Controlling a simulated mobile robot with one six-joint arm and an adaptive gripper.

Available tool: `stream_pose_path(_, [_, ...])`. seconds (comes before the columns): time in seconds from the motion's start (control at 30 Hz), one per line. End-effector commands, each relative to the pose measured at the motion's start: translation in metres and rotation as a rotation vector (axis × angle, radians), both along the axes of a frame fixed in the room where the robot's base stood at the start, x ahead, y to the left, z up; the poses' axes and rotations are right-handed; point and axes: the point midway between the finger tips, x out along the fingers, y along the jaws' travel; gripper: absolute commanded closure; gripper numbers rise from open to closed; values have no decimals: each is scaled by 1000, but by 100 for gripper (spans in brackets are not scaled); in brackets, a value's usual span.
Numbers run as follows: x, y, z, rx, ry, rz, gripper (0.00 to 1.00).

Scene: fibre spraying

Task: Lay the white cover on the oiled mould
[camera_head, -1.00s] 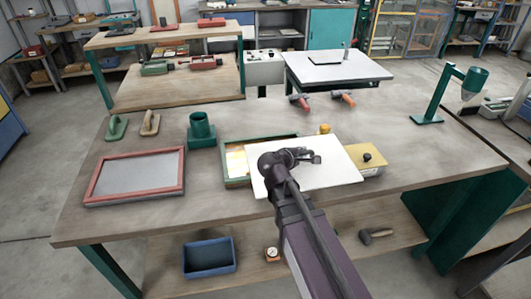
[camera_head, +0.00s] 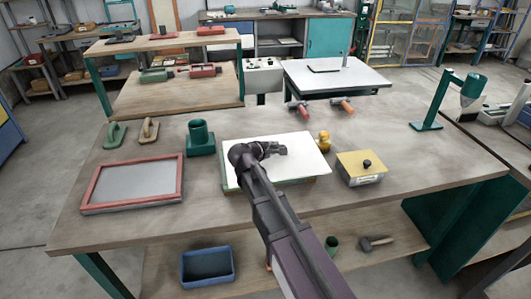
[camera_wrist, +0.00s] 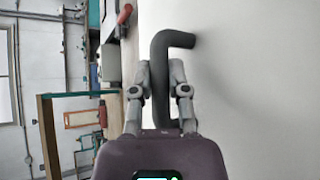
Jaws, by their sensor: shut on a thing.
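The white cover (camera_head: 300,150) is a flat white board with a dark bent handle on it. My gripper (camera_head: 278,148) is shut on that handle (camera_wrist: 160,40), which shows between the fingers in the wrist view. The cover (camera_wrist: 260,80) fills the right of the wrist view. In the head view the cover lies over the green-framed mould (camera_head: 298,184), whose frame shows only at the left and front edges. The mould's inside is hidden. I cannot tell whether the cover touches the frame or hovers just above it.
A yellow box with a black knob (camera_head: 361,167) stands right of the mould, and a small yellow object (camera_head: 324,141) stands by the cover's right corner. A green cup-like holder (camera_head: 200,138) and a red-framed screen (camera_head: 133,184) are to the left.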

Motion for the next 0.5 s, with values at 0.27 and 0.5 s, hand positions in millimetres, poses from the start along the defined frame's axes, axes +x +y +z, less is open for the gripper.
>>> stream_pose_path(0.27, [18, 23, -2, -2, -1, 2, 100])
stream_pose_path(0.5, [18, 23, -2, -2, -1, 2, 100])
